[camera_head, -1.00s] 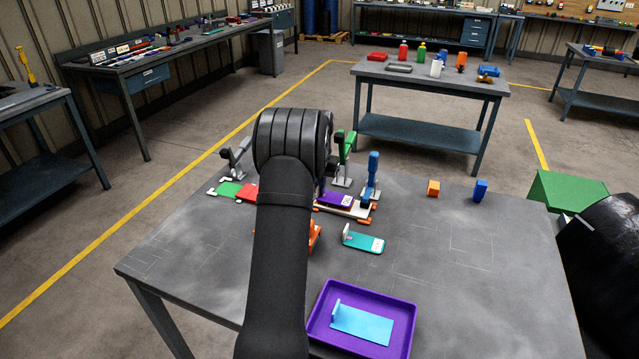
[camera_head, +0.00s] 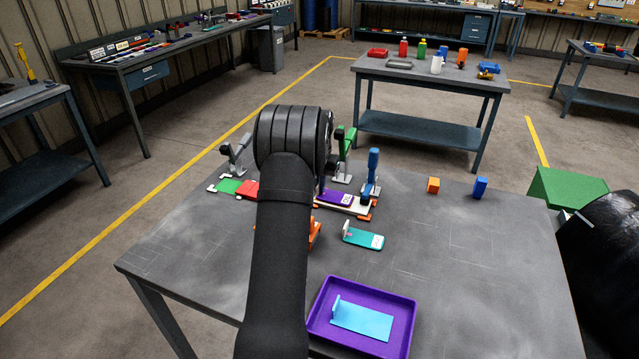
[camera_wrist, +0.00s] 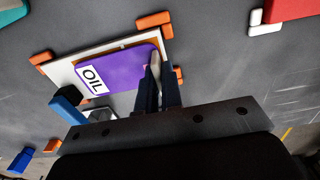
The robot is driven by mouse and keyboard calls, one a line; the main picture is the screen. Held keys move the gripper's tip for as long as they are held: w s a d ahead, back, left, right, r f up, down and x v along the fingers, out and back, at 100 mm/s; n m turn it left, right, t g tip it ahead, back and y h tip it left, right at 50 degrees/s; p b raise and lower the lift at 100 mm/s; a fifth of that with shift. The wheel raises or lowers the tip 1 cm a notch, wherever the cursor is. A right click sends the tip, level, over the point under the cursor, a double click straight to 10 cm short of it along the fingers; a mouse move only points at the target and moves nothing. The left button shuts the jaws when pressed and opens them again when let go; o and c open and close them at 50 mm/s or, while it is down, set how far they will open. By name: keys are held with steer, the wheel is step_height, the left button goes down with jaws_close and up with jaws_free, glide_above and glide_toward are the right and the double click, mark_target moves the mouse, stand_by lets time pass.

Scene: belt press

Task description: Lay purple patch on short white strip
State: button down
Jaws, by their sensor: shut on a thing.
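The purple patch (camera_head: 338,197), labelled "OIL", lies flat over the short white strip (camera_head: 358,209); I cannot tell whether they touch all along. In the wrist view the purple patch (camera_wrist: 125,72) covers much of the white strip (camera_wrist: 62,72), whose left end and far edge show. A thin orange-brown band runs along the patch's far edge. My gripper (camera_wrist: 156,75) is shut on a pale upright tab at the patch's right end. In the head view my arm hides most of the gripper.
Orange corner stops (camera_wrist: 154,21) surround the strip. A blue-handled clamp (camera_head: 373,165) and a green-handled clamp (camera_head: 346,150) stand close by. Red (camera_head: 246,190) and green (camera_head: 228,186) patches lie left. A teal patch (camera_head: 362,237) and purple tray (camera_head: 404,329) lie nearer. The table's right side is mostly clear.

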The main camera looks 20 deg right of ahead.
steer(key=shift+f, duration=0.2)
steer(key=c, duration=1.5)
jaws_free()
step_height(320, 180, up, 18)
steer(key=shift+f, duration=0.25)
